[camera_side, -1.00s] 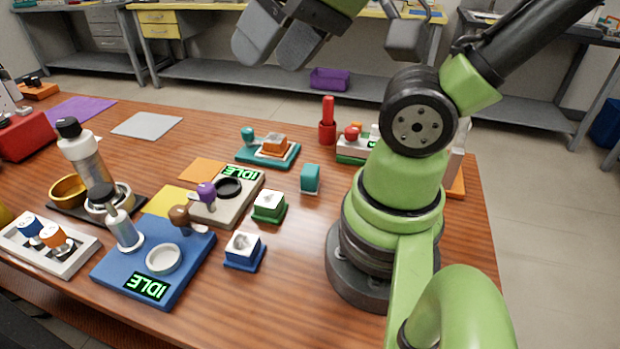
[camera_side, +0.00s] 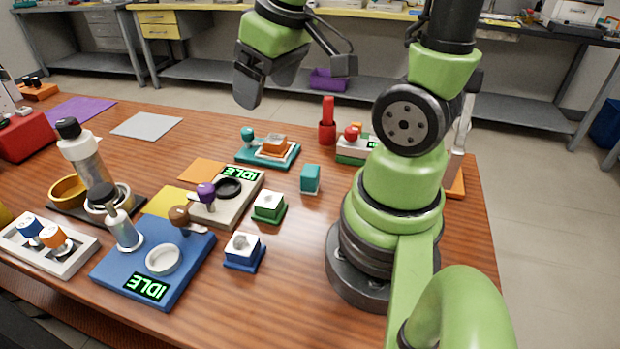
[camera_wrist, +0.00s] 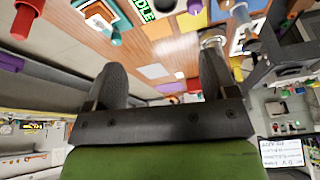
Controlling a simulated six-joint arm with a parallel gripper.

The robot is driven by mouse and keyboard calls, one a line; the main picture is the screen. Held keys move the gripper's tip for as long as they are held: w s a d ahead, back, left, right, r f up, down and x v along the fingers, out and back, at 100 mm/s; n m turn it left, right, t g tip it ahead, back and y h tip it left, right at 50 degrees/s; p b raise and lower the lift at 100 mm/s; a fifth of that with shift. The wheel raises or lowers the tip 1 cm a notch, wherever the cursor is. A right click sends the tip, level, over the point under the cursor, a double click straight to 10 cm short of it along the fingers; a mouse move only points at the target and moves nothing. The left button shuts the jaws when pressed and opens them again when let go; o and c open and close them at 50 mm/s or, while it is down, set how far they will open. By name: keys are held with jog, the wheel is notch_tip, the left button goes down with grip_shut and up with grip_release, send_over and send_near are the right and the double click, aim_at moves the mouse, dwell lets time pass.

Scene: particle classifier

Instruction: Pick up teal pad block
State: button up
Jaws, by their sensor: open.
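The teal pad block (camera_side: 310,178) is a small teal block with a pale lower edge. It stands upright on the wooden table, left of my arm's base in the side view. I cannot make it out in the wrist view. My gripper (camera_side: 266,86) is open and empty, raised above the far part of the table, up and left of the block in the side view. The wrist view shows its two dark fingers (camera_wrist: 160,70) spread apart with nothing between them.
A teal device with an orange block (camera_side: 268,152) stands behind the teal pad block. A green-based block (camera_side: 268,207) and a blue-based block (camera_side: 244,252) stand nearer. A red upright piece (camera_side: 327,122) is behind. Bare wood lies around the teal pad block.

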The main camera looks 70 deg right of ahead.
jog(key=d+f+n+g, duration=0.1)
jog(key=d+f+g, duration=0.1)
jog(key=d+f, duration=0.35)
jog(key=n+g, duration=0.2)
send_over(310, 169)
jog(key=shift+y, duration=0.3)
notch_tip(310, 169, down, 8)
jog(key=shift+a, duration=0.15)
jog(key=shift+f, duration=5.1)
jog(key=c, duration=1)
notch_tip(310, 169, up, 10)
